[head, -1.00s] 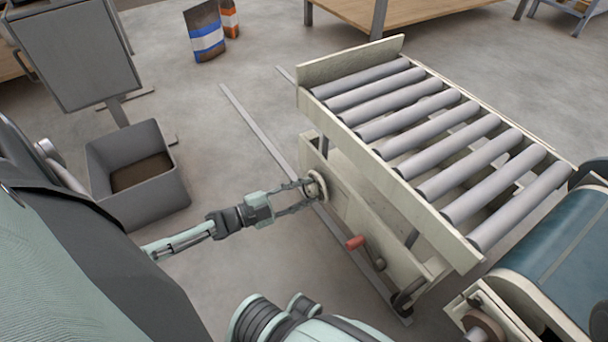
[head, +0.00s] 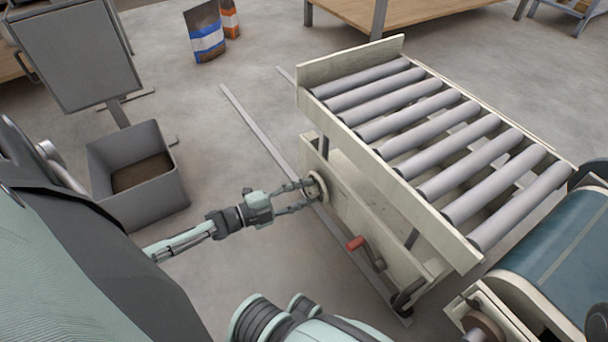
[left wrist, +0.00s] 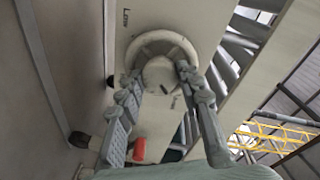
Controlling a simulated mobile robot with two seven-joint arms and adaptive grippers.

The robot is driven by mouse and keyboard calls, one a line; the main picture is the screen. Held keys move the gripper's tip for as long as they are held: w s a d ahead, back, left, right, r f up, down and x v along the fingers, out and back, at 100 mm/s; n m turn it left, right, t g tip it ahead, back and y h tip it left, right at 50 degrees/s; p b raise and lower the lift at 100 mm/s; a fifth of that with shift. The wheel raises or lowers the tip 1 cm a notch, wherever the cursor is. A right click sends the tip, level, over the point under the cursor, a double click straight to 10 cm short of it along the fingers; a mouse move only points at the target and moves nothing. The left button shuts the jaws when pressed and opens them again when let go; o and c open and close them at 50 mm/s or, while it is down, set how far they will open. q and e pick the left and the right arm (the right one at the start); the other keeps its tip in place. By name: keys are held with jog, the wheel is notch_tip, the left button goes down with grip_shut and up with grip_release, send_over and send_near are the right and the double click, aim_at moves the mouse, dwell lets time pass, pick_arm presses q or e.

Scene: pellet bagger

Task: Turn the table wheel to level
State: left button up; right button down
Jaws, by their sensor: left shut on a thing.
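The table wheel (head: 318,187) is a small pale round handwheel on the side plate of the cream roller table (head: 345,225). My left gripper (head: 308,194) reaches it from the left and is shut on it. In the left wrist view the two fingers (left wrist: 160,75) grip the wheel's raised hub from both sides, and the round wheel rim (left wrist: 162,42) shows behind it. A short dark mark shows on the hub face. The word "Low" is printed left of the wheel; another label at lower right is too small to read. My right gripper is out of view.
A red-handled crank (head: 356,243) sticks out of the side plate, right of the wheel. A green belt conveyor (head: 555,245) stands at the right. A grey bin (head: 140,175) stands at the left, bags (head: 205,32) behind.

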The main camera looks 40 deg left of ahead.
pick_arm(q)
jog(key=o, duration=1.2)
jog(key=shift+c, duration=0.2)
jog(key=v, duration=1.2)
